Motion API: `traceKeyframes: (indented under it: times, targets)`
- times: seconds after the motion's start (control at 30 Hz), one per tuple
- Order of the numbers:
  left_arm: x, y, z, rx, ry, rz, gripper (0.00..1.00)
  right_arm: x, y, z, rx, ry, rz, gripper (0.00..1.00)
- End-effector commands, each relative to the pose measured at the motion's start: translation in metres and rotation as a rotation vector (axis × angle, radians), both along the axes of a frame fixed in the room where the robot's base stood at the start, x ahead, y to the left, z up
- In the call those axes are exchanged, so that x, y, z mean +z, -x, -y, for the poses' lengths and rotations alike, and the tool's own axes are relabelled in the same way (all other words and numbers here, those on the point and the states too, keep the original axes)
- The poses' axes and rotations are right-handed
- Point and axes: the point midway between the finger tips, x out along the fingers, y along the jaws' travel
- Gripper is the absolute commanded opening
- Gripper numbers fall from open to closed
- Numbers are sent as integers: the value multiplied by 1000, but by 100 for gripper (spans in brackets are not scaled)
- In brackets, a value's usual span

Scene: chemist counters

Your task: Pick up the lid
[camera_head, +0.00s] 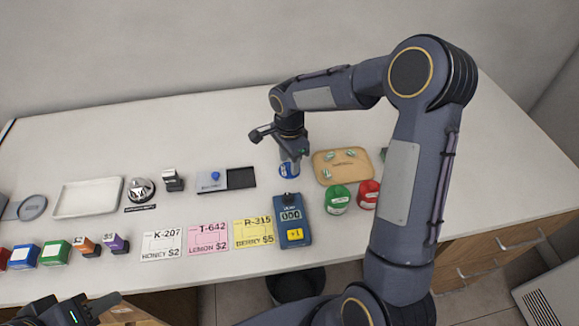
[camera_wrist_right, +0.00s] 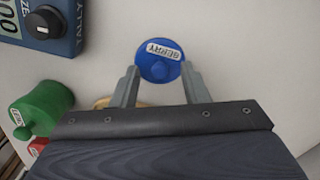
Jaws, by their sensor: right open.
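The blue lid (camera_wrist_right: 160,71) has a round knob and a white BERRY label, and it sits on a blue jar (camera_head: 289,171) on the counter. In the head view the lid is mostly hidden under my right gripper (camera_head: 289,154). In the right wrist view the open fingers of my right gripper (camera_wrist_right: 162,82) stand on either side of the lid, with nothing held. I cannot tell whether they touch it. My left gripper (camera_head: 76,312) shows only in part at the lower left edge, and its jaws are unclear.
A green jar (camera_head: 337,200) and a red jar (camera_head: 368,194) stand to the right, near a wooden tray (camera_head: 322,168). A blue tally box (camera_head: 291,222) and price cards (camera_head: 208,238) lie in front. The counter behind the jar is clear.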

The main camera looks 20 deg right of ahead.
Motion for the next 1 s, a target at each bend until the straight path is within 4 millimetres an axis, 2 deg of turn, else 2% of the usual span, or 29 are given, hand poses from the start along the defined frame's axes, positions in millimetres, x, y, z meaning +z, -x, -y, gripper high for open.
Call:
traceKeyframes:
  times: [0.3,0.6,1.0]
  targets:
    - [0,0,0,0,0,0,38,-6,0,0,1,0,1,40]
    - [0,0,0,0,0,0,38,-5,0,0,1,0,1,0]
    - [0,0,0,0,0,0,38,-3,0,0,0,0,3,0]
